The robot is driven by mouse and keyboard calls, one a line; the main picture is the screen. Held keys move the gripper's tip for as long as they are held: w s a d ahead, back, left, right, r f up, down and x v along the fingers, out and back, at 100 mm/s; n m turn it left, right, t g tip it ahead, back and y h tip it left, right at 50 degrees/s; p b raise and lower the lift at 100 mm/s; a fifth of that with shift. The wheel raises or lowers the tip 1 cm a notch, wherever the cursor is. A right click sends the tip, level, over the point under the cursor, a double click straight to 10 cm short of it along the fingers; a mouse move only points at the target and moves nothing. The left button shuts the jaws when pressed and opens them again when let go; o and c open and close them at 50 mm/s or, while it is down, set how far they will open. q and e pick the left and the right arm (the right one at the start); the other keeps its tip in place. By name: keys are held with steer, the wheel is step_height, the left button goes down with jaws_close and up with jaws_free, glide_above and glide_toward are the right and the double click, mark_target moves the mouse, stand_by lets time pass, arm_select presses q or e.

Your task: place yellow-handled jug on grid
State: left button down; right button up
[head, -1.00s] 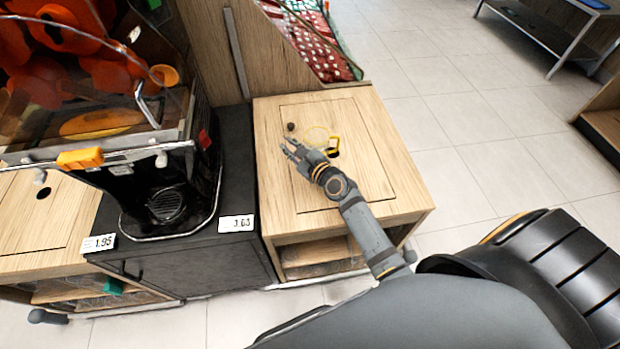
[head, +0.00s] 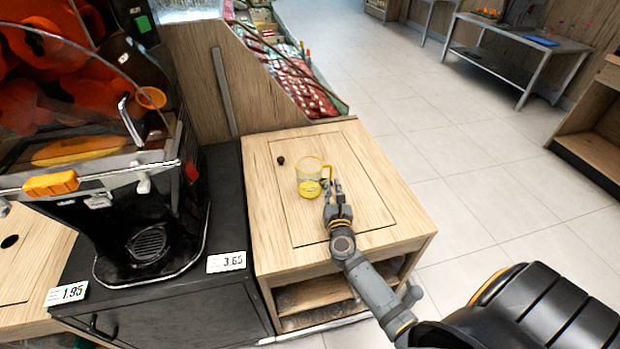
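The yellow-handled jug (head: 309,180) is a clear glass jug with a yellow rim and yellow base. It stands upright on the wooden cabinet top (head: 265,225). My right gripper (head: 332,186) is at the jug's right side, where the handle is; the fingers hide part of it. I cannot tell whether the fingers are around the handle or only beside it. The grid (head: 149,242) is a dark round slotted drip plate at the foot of the juicer (head: 100,165), to the left. It is empty. My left gripper is not in view.
The juicer's tap and orange lever (head: 50,184) overhang near the grid. Open floor lies to the right.

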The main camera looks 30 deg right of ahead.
mark_target(331, 169)
steer(key=x, duration=0.5)
steer(key=shift+w+r, duration=0.15)
steer(key=shift+r, duration=0.15)
jaws_close()
steer(key=shift+r+p, duration=0.25)
steer(key=shift+p, duration=0.1)
step_height(331, 169, up, 3)
steer(key=shift+f+p, duration=0.2)
steer(key=shift+p, duration=0.6)
steer(key=s+a+r+p, duration=0.3)
steer(key=s+a+r, duration=0.3)
steer(key=s+r, duration=0.4)
steer(key=s, duration=0.2)
steer(key=shift+s+p, duration=0.4)
